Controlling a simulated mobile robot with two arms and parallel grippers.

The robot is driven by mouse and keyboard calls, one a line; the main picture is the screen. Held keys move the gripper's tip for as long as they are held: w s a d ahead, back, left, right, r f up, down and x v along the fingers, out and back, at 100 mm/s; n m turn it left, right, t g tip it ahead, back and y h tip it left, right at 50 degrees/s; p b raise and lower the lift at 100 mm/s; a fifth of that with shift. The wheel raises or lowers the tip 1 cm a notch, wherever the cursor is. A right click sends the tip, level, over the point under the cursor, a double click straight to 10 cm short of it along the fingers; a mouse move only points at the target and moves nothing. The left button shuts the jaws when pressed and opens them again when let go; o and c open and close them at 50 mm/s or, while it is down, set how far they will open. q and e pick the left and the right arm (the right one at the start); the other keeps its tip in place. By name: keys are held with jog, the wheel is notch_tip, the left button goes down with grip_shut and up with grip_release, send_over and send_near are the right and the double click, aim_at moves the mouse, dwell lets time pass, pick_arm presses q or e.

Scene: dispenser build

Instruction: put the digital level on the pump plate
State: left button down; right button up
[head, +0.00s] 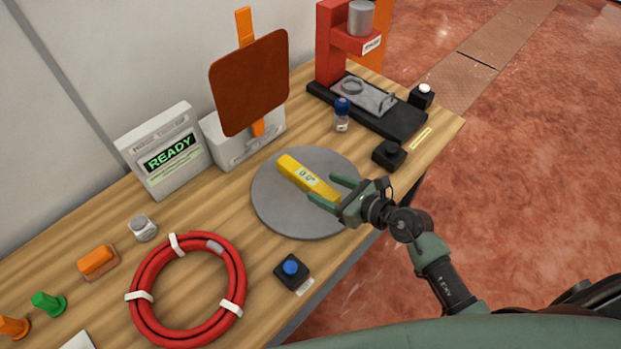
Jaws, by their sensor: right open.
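The yellow digital level (305,178), with a small white display, lies flat on a round grey disc (275,217). My right gripper (323,188) is open at the level's right-hand end, with one green finger on either side of it. I cannot tell whether the fingers touch it. At the back right, a red stand (330,50) with a grey cylinder rises from a black base (400,122). A grey plate (363,97) with a ring and a small handle-like part lies on that base. No plate is readably labelled as the pump plate. My left gripper is not in view.
A blue-capped vial (341,115) and a black block (389,154) stand between disc and base. A brown panel (250,82) rises behind the disc. A blue-button box (291,271) and red hose coil (145,309) lie in front and left. The table edge runs along the right.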

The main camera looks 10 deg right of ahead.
aim_at(315, 182)
jog(key=x, duration=0.6)
jog(key=shift+w+f+p, duration=0.15)
jog(key=shift+w+p, duration=0.15)
grip_shut()
